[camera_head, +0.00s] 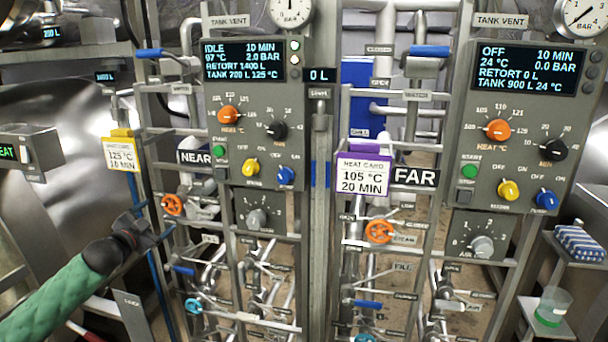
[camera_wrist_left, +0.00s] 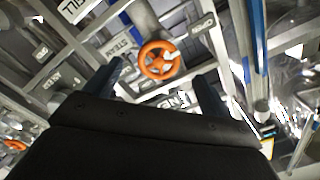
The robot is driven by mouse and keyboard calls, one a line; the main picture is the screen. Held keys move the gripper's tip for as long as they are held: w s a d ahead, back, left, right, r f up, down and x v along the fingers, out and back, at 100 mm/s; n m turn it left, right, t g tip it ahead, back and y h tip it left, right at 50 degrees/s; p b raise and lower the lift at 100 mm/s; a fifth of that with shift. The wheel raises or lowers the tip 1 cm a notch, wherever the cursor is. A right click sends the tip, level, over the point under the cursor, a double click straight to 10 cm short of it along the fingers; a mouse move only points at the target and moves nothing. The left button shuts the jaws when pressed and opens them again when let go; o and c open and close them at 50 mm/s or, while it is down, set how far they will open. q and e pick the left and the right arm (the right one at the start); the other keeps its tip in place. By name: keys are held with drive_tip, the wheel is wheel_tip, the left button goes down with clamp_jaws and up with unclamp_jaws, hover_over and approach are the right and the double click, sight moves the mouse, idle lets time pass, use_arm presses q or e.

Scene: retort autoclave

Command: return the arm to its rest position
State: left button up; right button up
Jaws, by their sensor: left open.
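My left arm, in a green sleeve, comes in from the lower left of the head view. My left gripper (camera_head: 146,222) is in front of the left part of the NEAR panel, left of and a little below an orange handwheel (camera_head: 173,205). In the left wrist view the two dark fingers of my left gripper (camera_wrist_left: 158,85) stand apart with nothing between them. The orange handwheel (camera_wrist_left: 159,60) shows beyond the fingertips, apart from them. My right gripper is not in view.
The NEAR control panel (camera_head: 250,130) and FAR control panel (camera_head: 515,135) stand side by side above many pipes and valves. A second orange handwheel (camera_head: 379,232) is on the FAR side. A shelf (camera_head: 575,255) with a blue striped item stands at the right.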

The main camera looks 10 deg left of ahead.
use_arm(q)
drive_tip(key=a+f+n+g+y, duration=0.2)
drive_tip(key=a+f+g+y, duration=0.1)
drive_tip(key=f, duration=0.6)
drive_tip(key=a+f+n+g+y, duration=0.2)
drive_tip(key=a+f, duration=0.2)
drive_tip(key=f, duration=0.5)
drive_tip(key=s+d+f+n+g, duration=0.1)
drive_tip(key=s+d+f+g, duration=0.2)
drive_tip(key=f, duration=0.6)
drive_tip(key=s+d+f, duration=0.3)
drive_tip(key=s+f, duration=0.1)
drive_tip(key=f, duration=0.4)
drive_tip(key=s+d+f+n+g, duration=0.1)
drive_tip(key=s+d+f+g, duration=0.2)
drive_tip(key=f, duration=0.6)
drive_tip(key=s+d+f+g+h, duration=0.2)
drive_tip(key=s+d+f+g, duration=0.1)
drive_tip(key=s+d+f, duration=1.55)
drive_tip(key=s+d+f+g+h, duration=0.1)
drive_tip(key=s+d+f, duration=0.4)
drive_tip(key=s+d, duration=0.3)
drive_tip(key=s+d+f+n+g+h, duration=0.1)
drive_tip(key=s+d+f, duration=0.4)
drive_tip(key=s, duration=0.7)
drive_tip(key=shift+d+f+n+g, duration=0.25)
drive_tip(key=shift+d+n+g, duration=0.05)
drive_tip(key=shift+d, duration=1.05)
